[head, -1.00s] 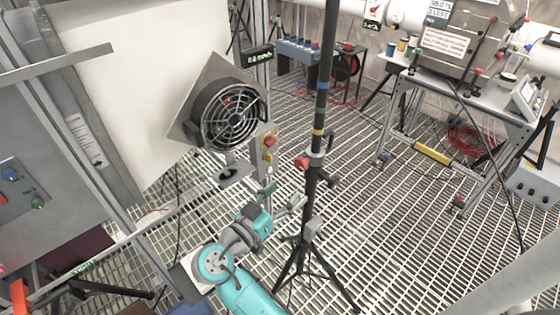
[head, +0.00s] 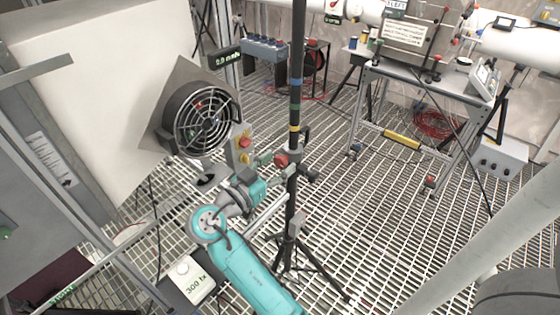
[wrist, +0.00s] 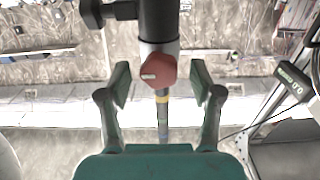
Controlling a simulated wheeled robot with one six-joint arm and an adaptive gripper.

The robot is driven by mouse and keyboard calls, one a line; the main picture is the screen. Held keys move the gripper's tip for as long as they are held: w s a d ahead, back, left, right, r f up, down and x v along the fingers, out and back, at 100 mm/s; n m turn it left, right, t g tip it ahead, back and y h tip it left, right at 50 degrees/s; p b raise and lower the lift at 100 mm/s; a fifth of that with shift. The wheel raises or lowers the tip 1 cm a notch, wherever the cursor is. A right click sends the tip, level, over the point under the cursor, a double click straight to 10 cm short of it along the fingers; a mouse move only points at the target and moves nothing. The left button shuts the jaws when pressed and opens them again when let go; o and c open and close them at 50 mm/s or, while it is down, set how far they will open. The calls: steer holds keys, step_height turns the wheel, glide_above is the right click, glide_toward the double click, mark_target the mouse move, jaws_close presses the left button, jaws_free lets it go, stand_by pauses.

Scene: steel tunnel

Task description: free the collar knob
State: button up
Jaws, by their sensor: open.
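The red collar knob (head: 281,160) sits on a collar around the dark upright pole (head: 295,92). In the wrist view the red knob (wrist: 158,70) faces me, with a short pale mark on its face. My gripper (head: 270,158) is open at the knob's height, just left of the pole. In the wrist view my gripper (wrist: 160,84) has one finger on each side of the knob, with a clear gap on both sides. Nothing is held. Whether the fingertips reach the knob in depth is hard to tell.
The pole stands on a black tripod (head: 289,255) on the grating floor. A round caged fan (head: 207,122) and a control box with red and yellow buttons (head: 243,147) are close left of my gripper. A steel bench (head: 425,86) stands at right; grating between is mostly open.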

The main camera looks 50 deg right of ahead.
steer(key=shift+d, duration=0.7)
steer(key=c, duration=1.2)
